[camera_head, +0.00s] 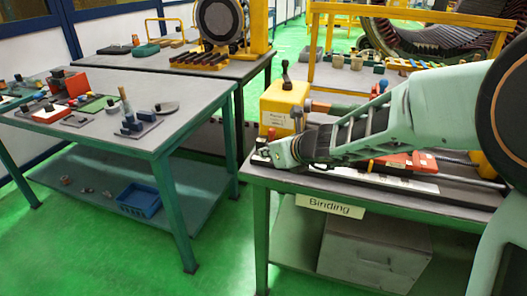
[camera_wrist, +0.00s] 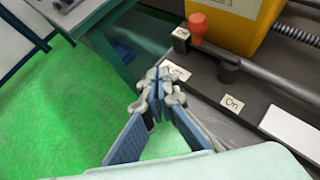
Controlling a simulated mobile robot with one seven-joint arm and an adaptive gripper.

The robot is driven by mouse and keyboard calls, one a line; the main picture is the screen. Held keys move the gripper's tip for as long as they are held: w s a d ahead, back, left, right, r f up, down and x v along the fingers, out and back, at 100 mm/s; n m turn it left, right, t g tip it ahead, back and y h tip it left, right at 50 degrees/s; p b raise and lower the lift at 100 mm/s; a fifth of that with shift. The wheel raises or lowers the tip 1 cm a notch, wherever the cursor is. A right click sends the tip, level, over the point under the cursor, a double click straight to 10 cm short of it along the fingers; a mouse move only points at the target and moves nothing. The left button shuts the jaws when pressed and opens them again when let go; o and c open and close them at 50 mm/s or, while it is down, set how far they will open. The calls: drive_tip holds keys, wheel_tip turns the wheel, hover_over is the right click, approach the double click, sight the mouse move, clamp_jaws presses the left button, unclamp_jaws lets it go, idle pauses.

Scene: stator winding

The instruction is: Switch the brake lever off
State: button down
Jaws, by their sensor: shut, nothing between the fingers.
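In the wrist view an orange-red knob (camera_wrist: 197,26), which looks like the brake lever's handle, stands upright at the near end of a dark bar. A label reading "On" (camera_wrist: 233,103) sits on the black base (camera_wrist: 215,85). Another label (camera_wrist: 176,70) is partly behind my fingers, its text hard to read. My gripper (camera_wrist: 164,76) is shut and empty, its tips beside that label and apart from the knob. In the head view my gripper (camera_head: 266,153) is at the left end of the Binding table (camera_head: 258,177), low over its corner.
A yellow box (camera_head: 286,103) with a black-knobbed lever stands just behind my gripper. A threaded rod (camera_wrist: 297,36) runs beside the bar. A second table (camera_head: 165,130) with tools stands to the left. Green floor (camera_head: 225,222) lies open between the tables.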

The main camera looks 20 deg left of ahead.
drive_tip(key=s+d+r+p, duration=0.1)
drive_tip(key=s+r, duration=0.4)
drive_tip(key=s, duration=0.2)
drive_tip(key=shift+d, duration=0.25)
drive_tip(key=shift+s+r, duration=0.1)
